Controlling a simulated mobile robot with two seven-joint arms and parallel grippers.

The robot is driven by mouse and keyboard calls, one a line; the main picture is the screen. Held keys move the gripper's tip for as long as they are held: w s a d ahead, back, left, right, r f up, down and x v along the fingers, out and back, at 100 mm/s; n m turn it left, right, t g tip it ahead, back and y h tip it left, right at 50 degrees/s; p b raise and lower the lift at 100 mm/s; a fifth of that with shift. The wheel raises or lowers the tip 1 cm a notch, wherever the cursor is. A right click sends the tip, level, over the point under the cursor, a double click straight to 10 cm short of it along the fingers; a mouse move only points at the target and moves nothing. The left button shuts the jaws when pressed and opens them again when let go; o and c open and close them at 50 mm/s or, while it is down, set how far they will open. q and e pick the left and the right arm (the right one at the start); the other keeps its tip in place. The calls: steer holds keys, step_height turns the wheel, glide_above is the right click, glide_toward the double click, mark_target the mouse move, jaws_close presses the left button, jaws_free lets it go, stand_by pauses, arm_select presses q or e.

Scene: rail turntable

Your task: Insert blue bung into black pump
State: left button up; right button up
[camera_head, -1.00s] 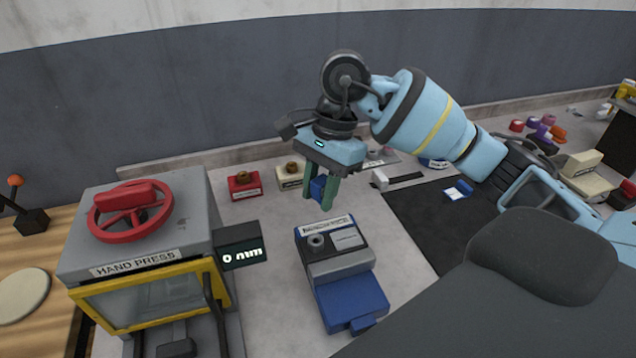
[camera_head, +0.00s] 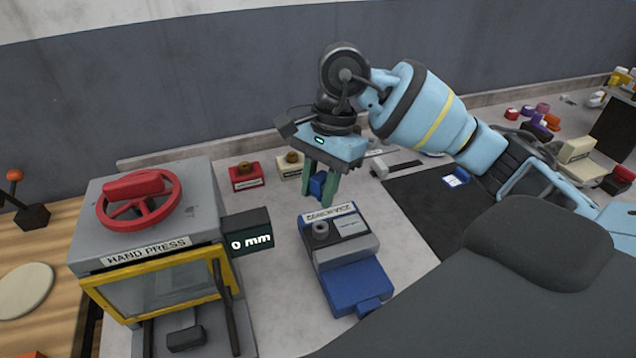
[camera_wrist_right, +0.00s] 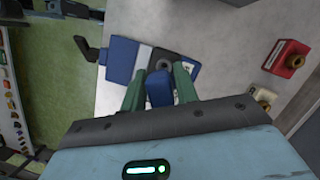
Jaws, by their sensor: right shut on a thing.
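My right gripper (camera_head: 318,194) is shut on the blue bung (camera_head: 317,184), which sits between its green fingers. It holds the bung above the bench, just behind the pump in the head view. The bung (camera_wrist_right: 158,88) also shows between the fingers in the right wrist view. The pump (camera_head: 347,250) has a dark top, a grey middle and a blue front part. A round grey port (camera_head: 320,229) stands on its top at the left. In the wrist view the port (camera_wrist_right: 165,62) is just beyond the bung, apart from it. My left gripper is out of view.
A hand press (camera_head: 150,250) with a red wheel stands left of the pump. A red block (camera_head: 246,175) and a cream block (camera_head: 290,167), each with a brown knob, stand at the back. A black mat (camera_head: 430,205) lies to the right.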

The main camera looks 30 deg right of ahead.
steer(key=b, duration=0.2)
glide_above(317, 230)
steer(key=shift+w+d+f, duration=0.1)
steer(key=shift+d+f, duration=0.05)
steer(key=shift+f, duration=1.1)
steer(key=shift+w+d+f, duration=0.1)
steer(key=shift+d+f, duration=0.05)
steer(key=shift+f, duration=1.4)
arm_select(q)
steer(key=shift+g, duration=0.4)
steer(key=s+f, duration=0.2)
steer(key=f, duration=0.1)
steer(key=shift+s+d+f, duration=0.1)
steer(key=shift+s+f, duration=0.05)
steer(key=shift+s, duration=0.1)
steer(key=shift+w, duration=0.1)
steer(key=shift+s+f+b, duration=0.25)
steer(key=shift+b, duration=0.1)
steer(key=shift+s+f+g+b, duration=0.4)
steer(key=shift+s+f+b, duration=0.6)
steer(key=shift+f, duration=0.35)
arm_select(e)
steer(key=shift+f, duration=1.7)
steer(key=o, duration=1.1)
steer(key=shift+o, duration=0.2)
